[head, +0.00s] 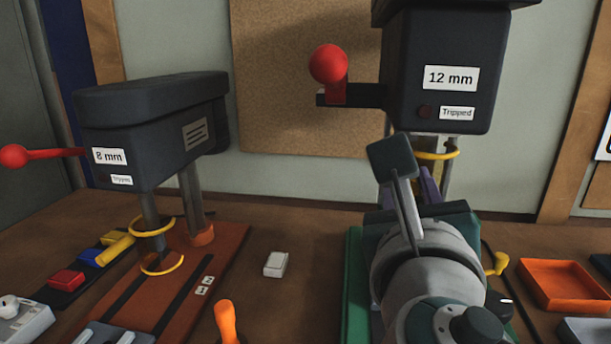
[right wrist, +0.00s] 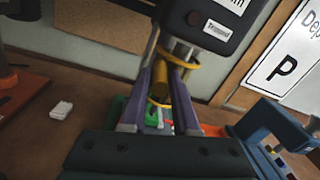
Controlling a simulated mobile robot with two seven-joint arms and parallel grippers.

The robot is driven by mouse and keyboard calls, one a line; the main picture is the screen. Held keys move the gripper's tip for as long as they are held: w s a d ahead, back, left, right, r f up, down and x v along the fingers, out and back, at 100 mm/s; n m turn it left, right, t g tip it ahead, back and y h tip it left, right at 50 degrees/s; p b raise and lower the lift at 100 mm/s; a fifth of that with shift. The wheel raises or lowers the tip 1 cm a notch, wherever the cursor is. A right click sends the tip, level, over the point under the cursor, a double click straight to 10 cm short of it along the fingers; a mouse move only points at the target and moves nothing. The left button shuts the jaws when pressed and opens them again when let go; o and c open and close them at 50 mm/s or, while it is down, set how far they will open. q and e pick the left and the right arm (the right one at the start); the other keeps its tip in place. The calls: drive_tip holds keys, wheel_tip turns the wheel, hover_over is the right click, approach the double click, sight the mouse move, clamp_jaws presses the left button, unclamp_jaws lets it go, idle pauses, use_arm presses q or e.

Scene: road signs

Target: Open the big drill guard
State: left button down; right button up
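The big drill (head: 440,75), dark and labelled 12 mm, stands at the right of the head view; its label reads Tripped. Its yellow guard (head: 440,154) shows as a ring below the drill head, mostly hidden behind my right arm. In the right wrist view the guard's upper ring (right wrist: 181,60) and a yellow bar below it are visible. My right gripper (right wrist: 168,68), with purple fingers, is at the guard. Its fingers stand apart with the yellow bar between them; I cannot tell whether they touch it. My left gripper is not in view.
The smaller 8 mm drill (head: 150,125) stands at the left with its own yellow guard (head: 151,226). A white block (head: 276,264) lies on the bench between the drills. An orange tray (head: 565,284) is at the right, and a blue vise-like tool (right wrist: 270,130) shows in the wrist view.

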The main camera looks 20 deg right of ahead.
drive_tip(key=o, duration=0.4)
drive_tip(key=shift+c, duration=0.2)
drive_tip(key=b+v, duration=0.2)
drive_tip(key=v, duration=0.8)
